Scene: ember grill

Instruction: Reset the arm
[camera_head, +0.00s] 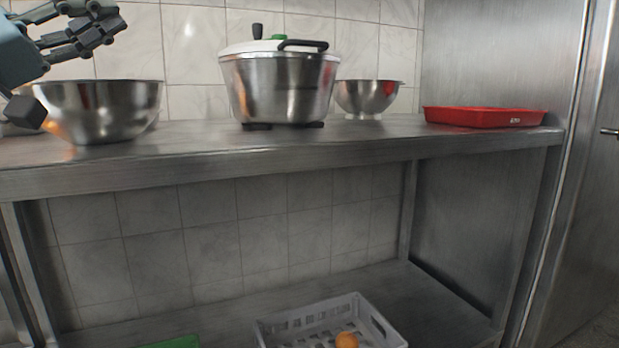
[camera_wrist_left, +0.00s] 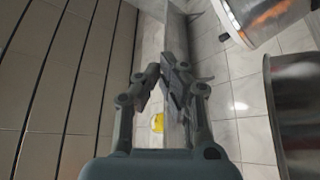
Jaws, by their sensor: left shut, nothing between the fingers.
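My left gripper (camera_head: 108,20) is at the top left of the head view, raised above a large steel bowl (camera_head: 108,108) on the steel counter. Its fingers are shut with nothing between them. In the left wrist view the closed fingers (camera_wrist_left: 163,80) point away from the camera, with the edge of a steel vessel (camera_wrist_left: 300,115) to their right. My right gripper does not show in either view.
A lidded steel pot (camera_head: 278,88), a small steel bowl (camera_head: 367,97) and a red tray (camera_head: 482,117) stand on the counter (camera_head: 300,148). Below, a grey crate (camera_head: 285,333) holds an orange fruit (camera_head: 347,340). The counter's front between pot and tray is clear.

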